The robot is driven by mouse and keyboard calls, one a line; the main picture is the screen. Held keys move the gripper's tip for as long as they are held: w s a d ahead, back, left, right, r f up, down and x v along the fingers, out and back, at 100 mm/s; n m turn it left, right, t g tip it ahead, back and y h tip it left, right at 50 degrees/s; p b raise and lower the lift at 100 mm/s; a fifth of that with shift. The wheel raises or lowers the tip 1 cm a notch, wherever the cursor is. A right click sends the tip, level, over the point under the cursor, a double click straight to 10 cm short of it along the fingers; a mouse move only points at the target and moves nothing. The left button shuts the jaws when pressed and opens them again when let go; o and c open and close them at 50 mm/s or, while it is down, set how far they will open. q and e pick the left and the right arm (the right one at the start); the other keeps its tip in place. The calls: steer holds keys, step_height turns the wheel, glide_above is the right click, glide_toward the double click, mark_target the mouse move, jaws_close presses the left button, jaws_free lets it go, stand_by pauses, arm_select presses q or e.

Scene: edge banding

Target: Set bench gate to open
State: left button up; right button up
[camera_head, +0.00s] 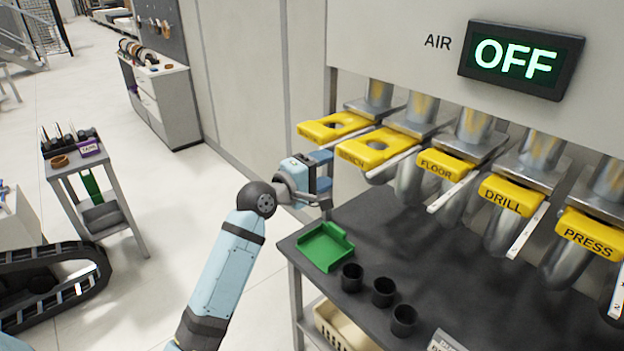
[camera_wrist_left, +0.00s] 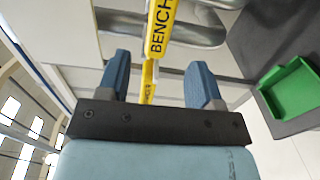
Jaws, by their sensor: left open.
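The yellow bench gate (camera_head: 375,148) is a flat slide plate on a metal duct. It sticks out toward the front, with a round hole showing in front of the duct. My left gripper (camera_head: 322,172) is open and empty, just left of the bench gate's labelled front end. In the left wrist view, the BENCH label (camera_wrist_left: 160,28) shows ahead of the fingers, in line with the gap of my left gripper (camera_wrist_left: 160,78). I cannot tell whether the fingers touch it. My right gripper is not in view.
Another yellow gate (camera_head: 335,125) also sticks out, left of the bench gate. The floor (camera_head: 447,165), drill (camera_head: 510,194) and press (camera_head: 590,234) gates stand to the right. Below are a green tray (camera_head: 325,246) and black cups (camera_head: 383,292) on a dark bench.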

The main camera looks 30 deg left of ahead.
arm_select(q)
steer(key=shift+v, duration=1.65)
steer(key=s+d+f+m+g+y, duration=0.15)
steer(key=s+f+m, duration=0.25)
steer(key=f, duration=0.6)
steer(key=s+d+f+m+g+y, duration=0.1)
steer(key=s+d+f+m+g, duration=0.3)
steer(key=f, duration=0.7)
steer(key=s+d+f+m, duration=0.2)
steer(key=s+f+m, duration=0.2)
steer(key=s+f, duration=0.3)
steer(key=s+d+f+m+p, duration=0.1)
steer(key=s+d+f+m, duration=0.2)
steer(key=s, duration=0.9)
step_height(320, 180, down, 5)
steer(key=shift+s+d+r+m, duration=0.15)
steer(key=shift+s+m, duration=0.05)
steer(key=shift+m, duration=0.8)
